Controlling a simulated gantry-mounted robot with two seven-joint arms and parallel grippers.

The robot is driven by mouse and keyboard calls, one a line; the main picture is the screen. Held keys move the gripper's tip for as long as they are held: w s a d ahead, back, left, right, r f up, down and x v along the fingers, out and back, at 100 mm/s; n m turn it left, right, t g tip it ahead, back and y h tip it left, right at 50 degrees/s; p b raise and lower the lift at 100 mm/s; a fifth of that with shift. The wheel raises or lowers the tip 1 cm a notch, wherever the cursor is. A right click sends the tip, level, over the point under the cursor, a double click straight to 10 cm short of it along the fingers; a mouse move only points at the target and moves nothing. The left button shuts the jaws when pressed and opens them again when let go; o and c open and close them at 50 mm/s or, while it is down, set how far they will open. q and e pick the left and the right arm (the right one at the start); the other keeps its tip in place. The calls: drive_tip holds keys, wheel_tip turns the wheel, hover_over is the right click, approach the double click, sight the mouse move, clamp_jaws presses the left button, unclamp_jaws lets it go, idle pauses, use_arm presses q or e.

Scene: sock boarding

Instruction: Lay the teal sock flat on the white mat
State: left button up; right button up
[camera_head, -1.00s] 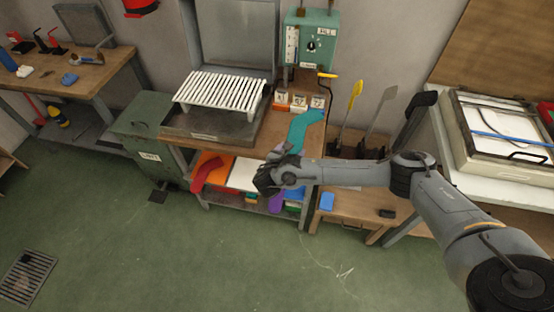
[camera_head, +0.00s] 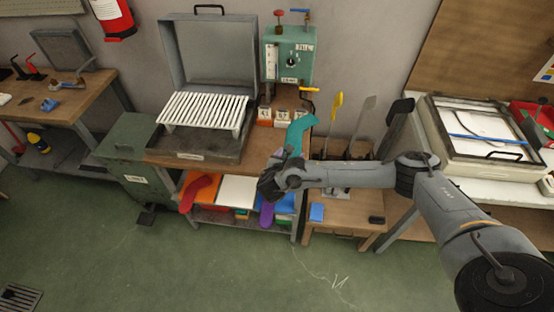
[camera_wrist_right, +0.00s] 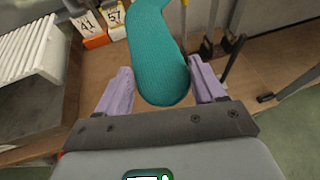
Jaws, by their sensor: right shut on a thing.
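The teal sock (camera_head: 298,133) stretches away from my right gripper (camera_head: 268,186), above the right end of the wooden bench. In the right wrist view the sock (camera_wrist_right: 158,62) lies between the two lilac fingers of my right gripper (camera_wrist_right: 160,88), which is shut on its near, rounded end. The white mat (camera_head: 238,190) lies on the low level at the bench front, between an orange mat (camera_head: 208,183) and a blue mat (camera_head: 285,203). It is bare where it shows. My gripper is to the right of the mat and above it. My left gripper is not in view.
A red sock (camera_head: 197,192) lies at the orange mat and a purple sock (camera_head: 267,213) at the blue one. A white slatted rack (camera_head: 203,110) sits in an open press. Numbered boxes (camera_head: 283,113) and upright yellow and grey paddles (camera_head: 337,112) stand nearby.

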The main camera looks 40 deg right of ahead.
drive_tip(key=w+a+f, duration=0.1)
drive_tip(key=a+f, duration=0.1)
drive_tip(key=a, duration=0.1)
drive_tip(key=w+a+f+b, duration=0.1)
drive_tip(key=a+f, duration=0.1)
drive_tip(key=a, duration=0.2)
drive_tip(key=w+a+f+b, duration=0.1)
drive_tip(key=a+f, duration=0.1)
drive_tip(key=a, duration=0.1)
drive_tip(key=shift+w+a+f, duration=0.35)
drive_tip(key=shift+w, duration=0.05)
wheel_tip(320, 180, down, 4)
drive_tip(key=shift+r+b, duration=0.2)
drive_tip(key=shift+b, duration=0.25)
drive_tip(key=shift+f, duration=0.2)
drive_tip(key=o, duration=0.7)
drive_tip(key=shift+o, duration=0.4)
